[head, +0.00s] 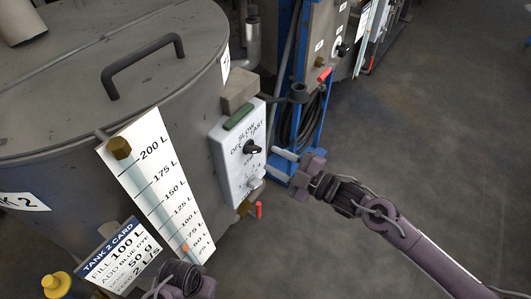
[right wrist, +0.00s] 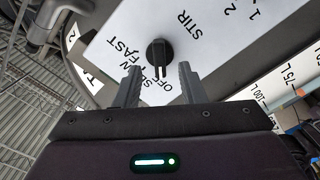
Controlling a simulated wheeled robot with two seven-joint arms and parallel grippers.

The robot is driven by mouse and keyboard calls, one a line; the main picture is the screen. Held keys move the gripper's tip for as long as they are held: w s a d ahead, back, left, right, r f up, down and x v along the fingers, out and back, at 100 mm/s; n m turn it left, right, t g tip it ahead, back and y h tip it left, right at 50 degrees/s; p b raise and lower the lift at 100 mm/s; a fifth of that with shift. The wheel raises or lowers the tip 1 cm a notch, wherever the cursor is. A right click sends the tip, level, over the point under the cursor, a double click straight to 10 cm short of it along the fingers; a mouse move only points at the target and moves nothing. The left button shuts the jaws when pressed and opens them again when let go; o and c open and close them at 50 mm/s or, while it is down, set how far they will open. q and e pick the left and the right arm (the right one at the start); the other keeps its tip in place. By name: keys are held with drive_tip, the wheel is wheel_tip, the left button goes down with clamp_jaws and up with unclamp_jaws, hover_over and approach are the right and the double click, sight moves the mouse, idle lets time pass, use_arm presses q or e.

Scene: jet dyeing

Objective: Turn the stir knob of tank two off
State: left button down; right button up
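Tank two (head: 120,85) is a large grey drum at the left of the head view. A white control box (head: 226,165) is on its side, with a black stir knob (head: 252,147) below the words OFF, SLOW and FAST. I cannot tell for sure which mark the knob points to. My right gripper (head: 276,163) is open and empty, just right of the box, its fingers towards the panel. In the right wrist view the stir knob (right wrist: 159,53) stands ahead of the gap between the open fingertips (right wrist: 159,70), apart from them. My left gripper shows only partly at the bottom edge (head: 182,282).
A level gauge (head: 160,185) and a tank card (head: 121,258) are left of the box. A second, lower knob (head: 255,183) and a red-handled valve (head: 258,210) are near my right gripper. A blue frame (head: 308,135) with a hose stands behind. The floor (head: 430,130) at right is clear.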

drive_tip(key=shift+v, duration=1.35)
